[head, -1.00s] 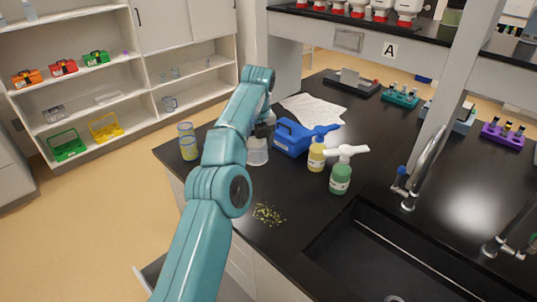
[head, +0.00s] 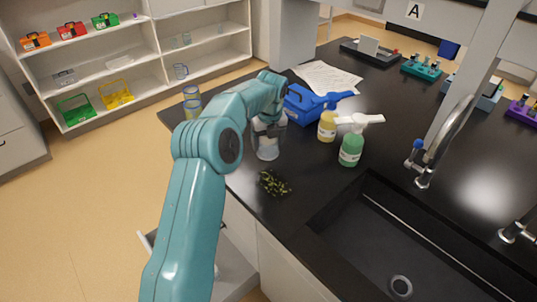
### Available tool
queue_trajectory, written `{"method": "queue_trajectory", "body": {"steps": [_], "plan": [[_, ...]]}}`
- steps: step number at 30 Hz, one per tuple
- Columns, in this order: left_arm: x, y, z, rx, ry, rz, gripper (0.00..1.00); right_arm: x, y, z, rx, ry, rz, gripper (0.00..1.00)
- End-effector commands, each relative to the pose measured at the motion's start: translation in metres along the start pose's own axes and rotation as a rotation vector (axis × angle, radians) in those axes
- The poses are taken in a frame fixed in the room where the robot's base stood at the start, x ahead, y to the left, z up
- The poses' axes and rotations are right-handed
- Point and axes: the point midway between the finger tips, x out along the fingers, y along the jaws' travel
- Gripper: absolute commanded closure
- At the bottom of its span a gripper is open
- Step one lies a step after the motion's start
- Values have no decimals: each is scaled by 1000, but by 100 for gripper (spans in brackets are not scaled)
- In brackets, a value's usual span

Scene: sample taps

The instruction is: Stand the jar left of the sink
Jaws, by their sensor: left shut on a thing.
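A clear jar (head: 267,149) with a whitish lower part is at my left gripper (head: 268,124), on the left part of the black bench. My left gripper is shut on the jar near its upper part; the arm partly hides the fingers. The jar looks upright, and I cannot tell whether its base touches the bench. The black sink (head: 390,245) is at the lower right, with a curved metal tap (head: 447,140) behind it. My right gripper is not in view.
A patch of green-yellow bits (head: 273,183) lies on the bench in front of the jar. A yellow bottle (head: 327,125), a green spray bottle (head: 351,148) and a blue carrier (head: 303,103) stand to the right. Stacked jars (head: 192,104) stand at the left edge.

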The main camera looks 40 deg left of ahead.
Motion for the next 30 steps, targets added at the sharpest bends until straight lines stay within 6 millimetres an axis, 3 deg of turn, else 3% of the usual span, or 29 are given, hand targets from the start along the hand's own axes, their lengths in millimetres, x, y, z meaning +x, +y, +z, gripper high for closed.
{"method": "queue_trajectory", "body": {"steps": [12, 24, 25, 27, 30], "plan": [[51, -2, -6, 0, 1, 3, 56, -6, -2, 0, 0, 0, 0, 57], [58, -3, -7, 0, 0, 1, 56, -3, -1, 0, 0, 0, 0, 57], [57, -3, -7, 0, -1, 1, 19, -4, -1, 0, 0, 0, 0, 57], [57, -3, -7, 0, 0, 1, 0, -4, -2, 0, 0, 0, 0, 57], [57, -2, -7, 0, 0, 1, 0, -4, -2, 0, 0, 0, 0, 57]]}}
